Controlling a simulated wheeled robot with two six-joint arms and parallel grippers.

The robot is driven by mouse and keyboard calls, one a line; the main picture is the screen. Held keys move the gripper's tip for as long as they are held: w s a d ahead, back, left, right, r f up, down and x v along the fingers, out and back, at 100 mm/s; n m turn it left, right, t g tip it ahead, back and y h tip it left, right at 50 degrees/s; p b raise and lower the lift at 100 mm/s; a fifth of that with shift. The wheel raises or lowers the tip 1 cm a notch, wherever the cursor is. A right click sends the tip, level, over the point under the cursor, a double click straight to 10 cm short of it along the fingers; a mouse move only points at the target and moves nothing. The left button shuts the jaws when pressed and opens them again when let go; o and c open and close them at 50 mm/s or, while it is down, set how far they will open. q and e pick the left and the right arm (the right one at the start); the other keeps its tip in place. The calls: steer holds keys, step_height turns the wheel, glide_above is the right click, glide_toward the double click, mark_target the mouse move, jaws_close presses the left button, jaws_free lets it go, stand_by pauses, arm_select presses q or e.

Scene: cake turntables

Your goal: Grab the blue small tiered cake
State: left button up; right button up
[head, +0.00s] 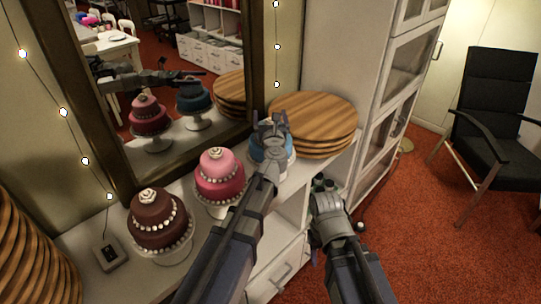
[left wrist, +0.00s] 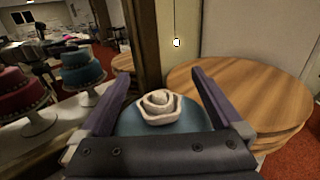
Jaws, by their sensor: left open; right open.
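The blue small tiered cake (head: 288,152) stands on the white shelf, mostly hidden behind my left arm in the head view. In the left wrist view its blue top tier (left wrist: 135,122) with a white swirl rose shows between my left fingers. My left gripper (head: 271,116) is open over the cake, its fingers (left wrist: 158,92) spread on either side of the top. I cannot tell whether they touch it. My right gripper (head: 324,184) is open and empty, low in front of the shelf's edge.
A pink tiered cake (head: 220,178) and a brown tiered cake (head: 158,220) stand on the shelf to the left. Stacked round wooden boards (head: 313,115) lie close to the right of the blue cake. A mirror (head: 165,70) behind reflects the cakes. A tall cabinet (head: 348,60) stands at right.

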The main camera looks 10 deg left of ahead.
arm_select(q)
steer(key=shift+s, duration=0.1)
jaws_close()
stand_by(0.7)
